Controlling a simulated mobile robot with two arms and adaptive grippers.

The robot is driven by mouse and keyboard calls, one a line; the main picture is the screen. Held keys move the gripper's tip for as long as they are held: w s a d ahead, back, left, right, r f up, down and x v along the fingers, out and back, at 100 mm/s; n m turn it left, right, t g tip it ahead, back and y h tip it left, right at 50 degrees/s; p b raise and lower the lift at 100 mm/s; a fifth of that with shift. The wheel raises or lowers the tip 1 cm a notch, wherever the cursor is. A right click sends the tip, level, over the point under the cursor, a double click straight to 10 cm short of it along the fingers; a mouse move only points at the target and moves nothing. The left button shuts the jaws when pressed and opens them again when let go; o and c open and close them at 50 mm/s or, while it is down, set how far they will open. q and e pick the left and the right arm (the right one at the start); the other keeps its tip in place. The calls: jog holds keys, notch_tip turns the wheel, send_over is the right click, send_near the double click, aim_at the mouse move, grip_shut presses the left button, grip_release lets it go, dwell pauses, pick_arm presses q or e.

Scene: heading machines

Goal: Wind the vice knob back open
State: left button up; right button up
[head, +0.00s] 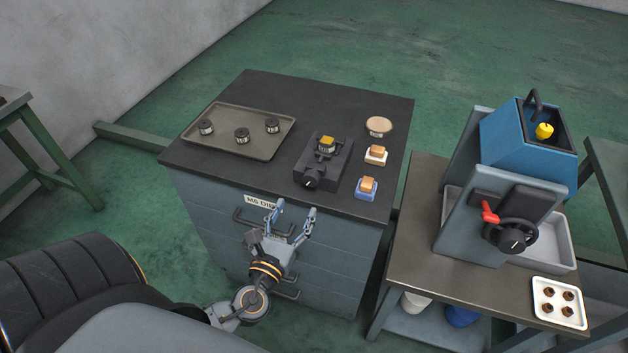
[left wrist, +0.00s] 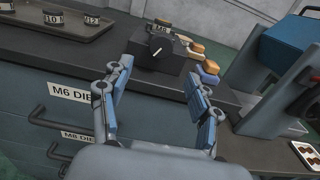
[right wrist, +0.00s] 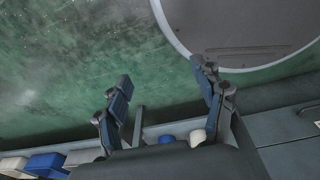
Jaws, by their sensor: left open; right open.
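The dark vice (head: 322,165) stands on the black cabinet top, with a yellow-topped die (head: 326,145) between its jaws. Its black knob (head: 312,179) with a white pointer line is on the near face. The knob also shows in the left wrist view (left wrist: 157,46), ahead of my fingers. My left gripper (head: 295,209) is open and empty in front of the cabinet's near edge, short of the knob and apart from it. My right gripper (right wrist: 165,90) shows only in the right wrist view, open and empty above the floor.
A tray (head: 271,146) with three dies is left of the vice. Two small brushes or blocks (head: 367,187) (head: 376,154) and a round-topped pot (head: 379,126) are right of it. A blue machine (head: 512,145) stands on the right bench.

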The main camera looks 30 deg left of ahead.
aim_at(310, 182)
pick_arm(q)
jog(key=x, duration=0.2)
jog(key=p+x, duration=0.1)
jog(key=x, duration=0.1)
jog(key=shift+w+r, duration=0.1)
jog(key=shift+r, duration=0.15)
jog(key=p+x, duration=0.1)
jog(key=x, duration=0.3)
jog(key=shift+w+f, duration=0.15)
jog(key=shift+w, duration=0.55)
jog(key=shift+c, duration=0.2)
jog(key=shift+f, duration=0.1)
jog(key=c, duration=1.1)
pick_arm(e)
jog(key=r, duration=0.2)
jog(key=shift+s+r, duration=0.2)
jog(key=shift+r, duration=0.1)
